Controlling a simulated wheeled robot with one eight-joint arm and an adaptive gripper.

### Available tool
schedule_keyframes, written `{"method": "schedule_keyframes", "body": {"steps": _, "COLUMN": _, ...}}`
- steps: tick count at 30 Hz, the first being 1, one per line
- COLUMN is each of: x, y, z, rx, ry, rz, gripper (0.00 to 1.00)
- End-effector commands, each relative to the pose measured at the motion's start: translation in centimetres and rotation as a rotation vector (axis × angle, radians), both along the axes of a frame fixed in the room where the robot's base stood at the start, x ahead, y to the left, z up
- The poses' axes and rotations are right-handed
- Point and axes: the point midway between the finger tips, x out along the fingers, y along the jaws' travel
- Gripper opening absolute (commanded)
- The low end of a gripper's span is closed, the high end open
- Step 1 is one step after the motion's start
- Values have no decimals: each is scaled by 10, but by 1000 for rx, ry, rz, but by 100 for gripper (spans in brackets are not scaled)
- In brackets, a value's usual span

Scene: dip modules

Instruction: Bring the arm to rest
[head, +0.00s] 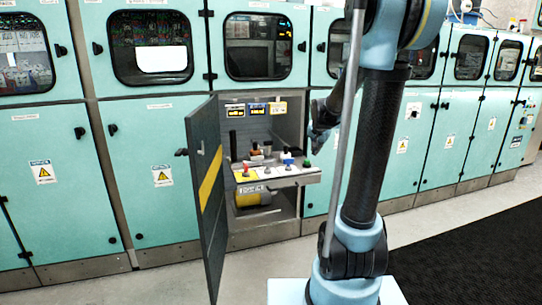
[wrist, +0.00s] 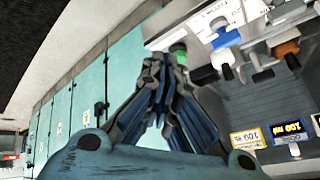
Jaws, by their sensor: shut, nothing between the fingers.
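My gripper (wrist: 164,62) shows in the wrist view with its fingers drawn together and nothing between them. In the head view my gripper (head: 322,118) is a dark shape at the right side of the open cabinet, partly hidden behind my arm. My arm (head: 375,150) stands upright right of the cabinet, with its upper part cut off by the top edge. In the wrist view the fingertips appear beside a green-topped piece (wrist: 179,52); I cannot tell the gap between them.
An open cabinet holds a pulled-out shelf (head: 278,180) with several small coloured pieces. Its dark door (head: 208,200) swings out toward me on the left. A yellow cylinder (head: 254,196) lies below the shelf. Closed teal cabinets (head: 150,190) line both sides. The floor (head: 180,280) in front is clear.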

Motion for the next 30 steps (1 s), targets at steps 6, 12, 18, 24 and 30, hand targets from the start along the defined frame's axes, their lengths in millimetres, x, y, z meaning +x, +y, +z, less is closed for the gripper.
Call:
{"method": "schedule_keyframes", "body": {"steps": 6, "x": -73, "y": 1, "z": -2, "rx": -47, "ry": 77, "rz": 89, "gripper": 0}}
{"method": "schedule_keyframes", "body": {"steps": 12, "x": -138, "y": 2, "z": -10, "rx": -86, "ry": 147, "rz": 176, "gripper": 0}}
{"method": "schedule_keyframes", "body": {"steps": 18, "x": -201, "y": 4, "z": -24, "rx": -118, "ry": 215, "rz": 269, "gripper": 0}}
{"method": "schedule_keyframes", "body": {"steps": 24, "x": -261, "y": 6, "z": -44, "rx": -146, "ry": 280, "rz": 365, "gripper": 0}}
{"method": "schedule_keyframes", "body": {"steps": 30, "x": -318, "y": 8, "z": -70, "rx": -166, "ry": 344, "rz": 466, "gripper": 0}}
